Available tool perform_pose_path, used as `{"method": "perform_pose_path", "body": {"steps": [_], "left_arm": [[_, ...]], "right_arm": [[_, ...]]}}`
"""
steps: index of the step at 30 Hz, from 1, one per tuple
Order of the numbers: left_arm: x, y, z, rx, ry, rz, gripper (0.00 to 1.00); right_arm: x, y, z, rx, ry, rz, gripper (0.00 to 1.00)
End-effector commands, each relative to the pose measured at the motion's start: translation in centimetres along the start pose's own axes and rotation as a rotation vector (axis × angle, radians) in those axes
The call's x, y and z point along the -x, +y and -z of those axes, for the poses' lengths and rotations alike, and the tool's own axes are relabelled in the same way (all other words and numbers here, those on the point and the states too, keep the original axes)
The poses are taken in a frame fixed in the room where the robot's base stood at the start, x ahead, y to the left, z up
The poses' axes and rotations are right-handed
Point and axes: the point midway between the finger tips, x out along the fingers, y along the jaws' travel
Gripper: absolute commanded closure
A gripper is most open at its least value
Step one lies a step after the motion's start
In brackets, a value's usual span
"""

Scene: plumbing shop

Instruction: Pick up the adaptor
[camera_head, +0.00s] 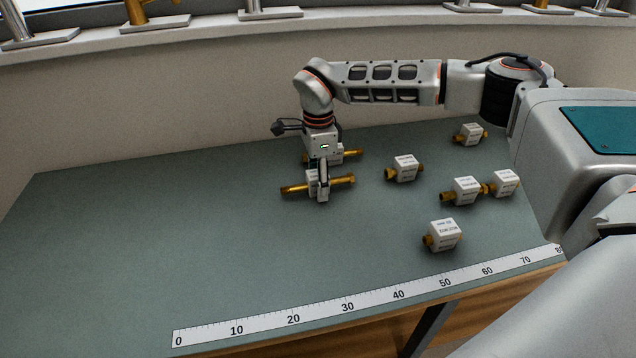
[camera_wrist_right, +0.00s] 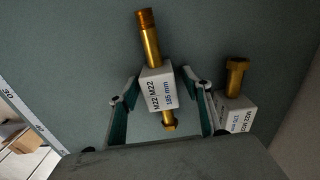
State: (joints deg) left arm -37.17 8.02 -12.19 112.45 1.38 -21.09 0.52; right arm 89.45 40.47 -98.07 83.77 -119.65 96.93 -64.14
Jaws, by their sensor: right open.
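My right gripper (camera_head: 322,188) points down over a long adaptor, a brass rod with a white labelled block (camera_wrist_right: 158,90) at its middle. Its brass end also shows in the head view (camera_head: 295,189). In the wrist view the open fingers (camera_wrist_right: 161,84) stand on either side of the block, with a gap at each side. The label reads M22 M22, 185 mm. A second long adaptor (camera_wrist_right: 234,108) lies just right of the fingers there, and behind the gripper in the head view (camera_head: 351,153). My left gripper is not in view.
Several shorter adaptors lie to the right, among them a middle one (camera_head: 405,167), a front one (camera_head: 443,235) and a back one (camera_head: 471,133). A ruler strip (camera_head: 345,305) runs along the front of the green worktop (camera_head: 130,240), whose left half is clear.

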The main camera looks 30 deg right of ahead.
Motion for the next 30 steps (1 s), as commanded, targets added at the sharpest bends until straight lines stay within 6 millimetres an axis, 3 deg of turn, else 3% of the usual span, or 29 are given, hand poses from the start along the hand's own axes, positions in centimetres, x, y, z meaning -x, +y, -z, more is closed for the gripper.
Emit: {"method": "perform_pose_path", "body": {"steps": [3, 9, 22, 26, 30], "left_arm": [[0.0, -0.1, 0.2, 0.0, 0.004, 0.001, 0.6], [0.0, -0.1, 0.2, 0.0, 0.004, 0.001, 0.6], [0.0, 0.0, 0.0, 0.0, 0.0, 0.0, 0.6], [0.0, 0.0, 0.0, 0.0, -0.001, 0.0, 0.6], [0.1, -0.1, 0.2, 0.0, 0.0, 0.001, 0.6]], "right_arm": [[0.1, 0.0, 0.0, 0.0, 0.0, 0.001, 0.51], [0.1, 0.0, 0.0, 0.0, 0.0, 0.0, 0.98], [0.7, -0.1, 0.0, -0.001, 0.0, 0.002, 0.98], [2.0, -0.1, 0.0, 0.0, 0.0, 0.004, 0.98], [4.6, -0.2, 0.0, 0.0, -0.001, 0.006, 0.98]]}}
